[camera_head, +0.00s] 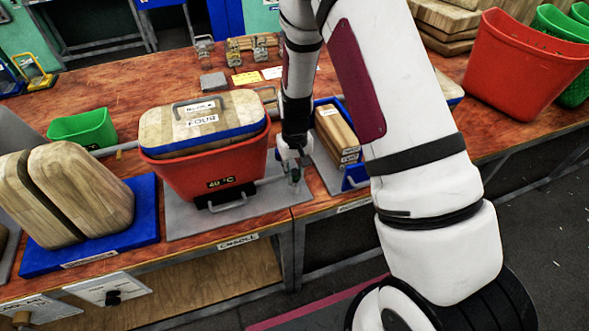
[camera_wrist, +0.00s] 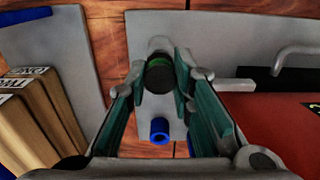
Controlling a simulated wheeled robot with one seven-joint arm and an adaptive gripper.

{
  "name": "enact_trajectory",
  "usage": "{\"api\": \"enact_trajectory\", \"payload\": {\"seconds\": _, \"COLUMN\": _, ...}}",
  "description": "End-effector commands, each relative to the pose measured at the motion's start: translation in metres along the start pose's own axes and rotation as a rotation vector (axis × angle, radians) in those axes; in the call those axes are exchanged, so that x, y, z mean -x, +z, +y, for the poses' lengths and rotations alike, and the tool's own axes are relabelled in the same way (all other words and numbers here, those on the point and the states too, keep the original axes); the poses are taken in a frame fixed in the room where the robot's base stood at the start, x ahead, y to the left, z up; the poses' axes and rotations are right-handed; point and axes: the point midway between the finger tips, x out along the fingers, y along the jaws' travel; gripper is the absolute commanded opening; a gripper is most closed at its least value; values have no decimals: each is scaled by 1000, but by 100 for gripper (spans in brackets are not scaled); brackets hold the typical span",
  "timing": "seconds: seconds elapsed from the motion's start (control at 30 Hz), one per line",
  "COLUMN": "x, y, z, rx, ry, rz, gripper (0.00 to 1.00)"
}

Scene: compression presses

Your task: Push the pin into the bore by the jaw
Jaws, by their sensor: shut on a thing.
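My gripper (camera_head: 293,173) points down beside the right side of a red tub (camera_head: 215,170), above a grey plate. In the wrist view my gripper (camera_wrist: 165,78) is shut on a short dark pin (camera_wrist: 158,74) with a green band, held between the fingertips. A light grey round part shows just past the pin; I cannot tell whether it touches it. A blue ring with a dark hole (camera_wrist: 160,129) shows between the fingers, apart from the pin. I cannot tell for sure which opening is the bore. The jaw is not clearly identifiable.
A wood-topped lid marked FOUR (camera_head: 203,127) sits on the tub. Wooden blocks (camera_head: 337,135) in a blue tray stand close to the right. A grey bar handle (camera_wrist: 297,54) is at the right in the wrist view. A green bin (camera_head: 84,129) stands left.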

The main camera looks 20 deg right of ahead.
Motion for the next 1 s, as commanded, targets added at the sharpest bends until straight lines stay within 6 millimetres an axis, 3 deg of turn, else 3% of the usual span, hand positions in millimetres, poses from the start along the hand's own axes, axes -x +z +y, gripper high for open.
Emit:
{"api": "enact_trajectory", "payload": {"seconds": 0.9, "x": -21, "y": 0, "z": 0, "rx": 0, "ry": 0, "rz": 0, "gripper": 0}}
{"api": "enact_trajectory", "payload": {"seconds": 0.93, "x": -21, "y": 0, "z": 0, "rx": 0, "ry": 0, "rz": 1, "gripper": 26}}
{"api": "enact_trajectory", "payload": {"seconds": 1.0, "x": -20, "y": 0, "z": 0, "rx": 0, "ry": 0, "rz": 1, "gripper": 42}}
